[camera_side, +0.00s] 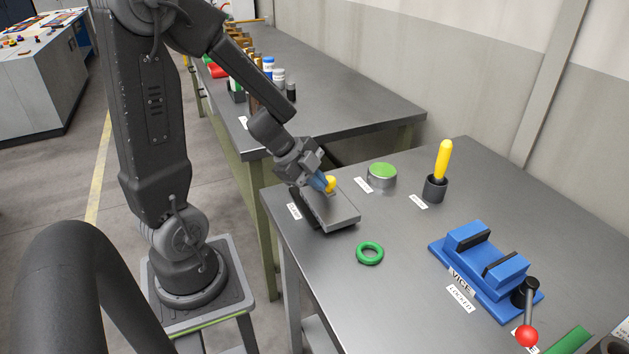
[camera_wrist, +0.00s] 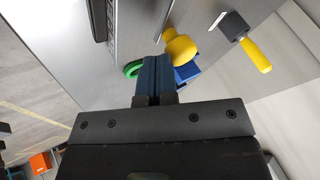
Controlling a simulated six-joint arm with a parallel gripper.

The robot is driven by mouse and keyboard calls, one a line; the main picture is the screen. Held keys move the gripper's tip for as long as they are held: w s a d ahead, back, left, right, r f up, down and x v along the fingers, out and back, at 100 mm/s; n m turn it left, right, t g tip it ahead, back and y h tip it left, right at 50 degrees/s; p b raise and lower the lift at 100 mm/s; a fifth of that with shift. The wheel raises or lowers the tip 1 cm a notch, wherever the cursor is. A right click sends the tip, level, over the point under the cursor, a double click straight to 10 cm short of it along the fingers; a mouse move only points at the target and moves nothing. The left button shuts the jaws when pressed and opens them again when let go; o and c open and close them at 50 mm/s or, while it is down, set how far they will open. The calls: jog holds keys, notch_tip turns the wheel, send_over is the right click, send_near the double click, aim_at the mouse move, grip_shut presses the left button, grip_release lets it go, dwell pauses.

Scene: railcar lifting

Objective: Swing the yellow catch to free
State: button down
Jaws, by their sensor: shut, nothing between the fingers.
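The yellow catch (camera_side: 331,183) is a rounded knob on top of a low grey box (camera_side: 336,215) near the table's left edge. In the wrist view the yellow catch (camera_wrist: 181,47) shows just beyond and to the right of the fingertips. My gripper (camera_side: 322,184) has blue fingers pressed together, with nothing between them. In the wrist view my gripper (camera_wrist: 154,62) points at the near side of the catch. I cannot tell whether the fingers touch it. In the side view the fingers partly hide the catch's left side.
A green-topped round button (camera_side: 382,172) and a yellow-handled tool in a dark holder (camera_side: 435,188) stand behind. A green ring (camera_side: 360,259) lies in front. A blue vice (camera_side: 480,268) stands to the right. The table between ring and vice is clear.

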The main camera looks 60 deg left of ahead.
jog(key=shift+w, duration=0.2)
jog(key=shift+w+d, duration=0.15)
jog(key=shift+w, duration=0.35)
jog(key=shift+w+d, duration=0.15)
jog(key=shift+w, duration=0.35)
jog(key=w+n+y, duration=0.1)
jog(key=w+n, duration=0.1)
jog(key=n, duration=0.1)
jog(key=shift+w+y, duration=0.15)
jog(key=shift+y, duration=0.25)
jog(key=shift+w+a, duration=0.2)
jog(key=shift+w, duration=0.35)
jog(key=shift+w+a, duration=0.2)
jog(key=shift+w, duration=0.35)
jog(key=w+a+n+y, duration=0.1)
jog(key=w+a, duration=0.4)
jog(key=shift+w+a+n, duration=0.2)
jog(key=shift+a+n, duration=0.1)
jog(key=shift+a, duration=0.1)
